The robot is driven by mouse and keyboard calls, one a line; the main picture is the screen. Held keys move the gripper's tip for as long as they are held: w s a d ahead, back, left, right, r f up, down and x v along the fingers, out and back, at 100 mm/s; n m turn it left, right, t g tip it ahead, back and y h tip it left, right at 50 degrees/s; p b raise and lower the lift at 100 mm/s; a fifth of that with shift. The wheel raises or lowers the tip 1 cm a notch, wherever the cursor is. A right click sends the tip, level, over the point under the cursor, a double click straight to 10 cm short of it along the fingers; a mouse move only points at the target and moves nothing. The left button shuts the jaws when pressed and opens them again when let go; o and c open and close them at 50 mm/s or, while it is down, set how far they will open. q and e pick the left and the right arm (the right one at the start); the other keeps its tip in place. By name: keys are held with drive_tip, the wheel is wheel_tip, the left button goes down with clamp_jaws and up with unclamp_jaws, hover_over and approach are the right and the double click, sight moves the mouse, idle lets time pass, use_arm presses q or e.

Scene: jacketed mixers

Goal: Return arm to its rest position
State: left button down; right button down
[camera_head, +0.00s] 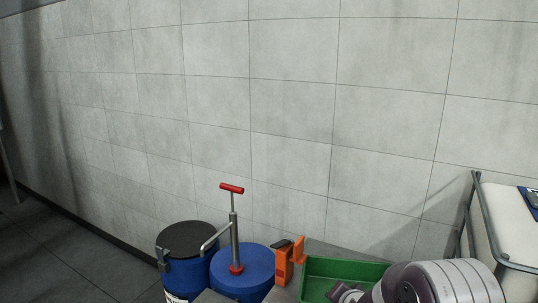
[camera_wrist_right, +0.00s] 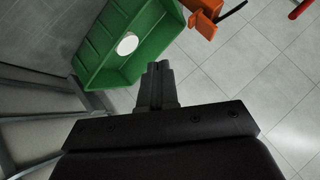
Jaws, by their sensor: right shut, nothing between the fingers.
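My right arm (camera_head: 455,283) comes in at the bottom right of the head view, a pale banded link with a dark wrist. Its gripper (camera_wrist_right: 158,68) shows in the right wrist view with both fingers together, shut and empty. In that view the fingers point toward the green tray (camera_wrist_right: 91,47) and the floor beside it, and I cannot tell the height above them. In the head view the lower part of the arm and wrist is cut off by the frame edge. My left gripper is in neither view.
The green tray (camera_head: 345,267) lies left of my right wrist; a white round thing (camera_wrist_right: 127,44) is in it. An orange holder (camera_head: 284,266), a blue drum with a red-handled pump (camera_head: 234,235) and a black-lidded drum (camera_head: 186,240) stand further left. A railed white cart (camera_head: 500,215) is at right.

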drive_tip(key=s+d+n+g, duration=0.1)
drive_tip(key=s+n+g, duration=0.65)
drive_tip(key=s, duration=1.55)
drive_tip(key=s+f+n+g+b, duration=0.1)
drive_tip(key=s+f+b, duration=0.4)
drive_tip(key=f+b, duration=0.1)
drive_tip(key=shift+a+f, duration=0.2)
drive_tip(key=shift+f, duration=0.6)
